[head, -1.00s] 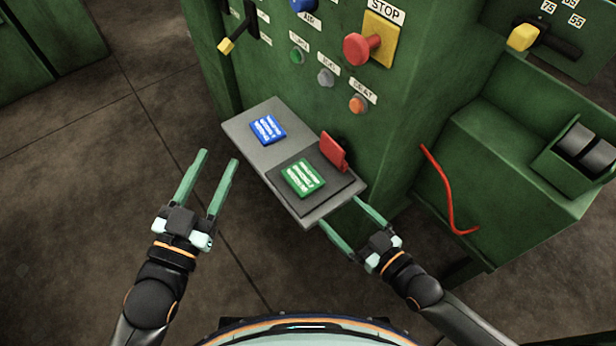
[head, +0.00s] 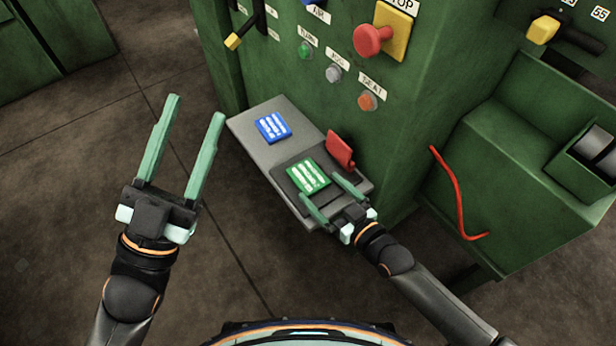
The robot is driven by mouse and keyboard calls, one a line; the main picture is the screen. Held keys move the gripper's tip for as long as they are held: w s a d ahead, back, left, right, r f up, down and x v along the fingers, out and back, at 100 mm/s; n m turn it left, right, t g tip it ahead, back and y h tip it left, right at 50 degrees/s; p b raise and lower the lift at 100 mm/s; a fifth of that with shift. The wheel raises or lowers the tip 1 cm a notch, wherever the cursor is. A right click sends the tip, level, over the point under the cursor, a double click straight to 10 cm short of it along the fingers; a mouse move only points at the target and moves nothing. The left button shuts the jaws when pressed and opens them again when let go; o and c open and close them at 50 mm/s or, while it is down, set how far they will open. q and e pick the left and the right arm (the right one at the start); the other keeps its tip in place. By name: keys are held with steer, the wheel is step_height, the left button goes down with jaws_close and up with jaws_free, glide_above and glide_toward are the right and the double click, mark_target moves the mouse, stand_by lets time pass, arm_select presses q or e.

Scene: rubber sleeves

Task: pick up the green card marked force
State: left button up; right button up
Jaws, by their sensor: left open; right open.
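The green card (head: 308,176) with white print lies on a dark pad on the grey shelf (head: 254,146) that juts from the machine. The print is too small to read surely. My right gripper (head: 320,185) is open over the front right of the shelf, its fingertips close to the near edge of the green card. I cannot tell whether they touch it. My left gripper (head: 195,108) is open and empty, left of the shelf and apart from it.
A blue card (head: 272,127) lies on the shelf's far left part. A red card (head: 340,151) stands tilted by the machine wall, right of the green card. A red stop button (head: 372,40) and small buttons sit above. A red bent rod (head: 458,195) is at the right.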

mark_target(307, 175)
steer(key=shift+x, duration=0.95)
steer(key=shift+w+a+f+b, duration=0.1)
steer(key=shift+w+a+b, duration=0.3)
steer(key=shift+w+b, duration=0.1)
arm_select(q)
steer(key=s+r+m+h, duration=0.2)
steer(key=h, duration=0.1)
steer(key=shift+s+d+r+m, duration=0.1)
steer(key=shift+s+d+m, duration=0.1)
steer(key=shift+s+m, duration=0.15)
arm_select(e)
steer(key=shift+w+a, duration=0.2)
steer(key=shift+w, duration=0.05)
steer(key=c, duration=1.1)
arm_select(q)
steer(key=shift+w, duration=0.1)
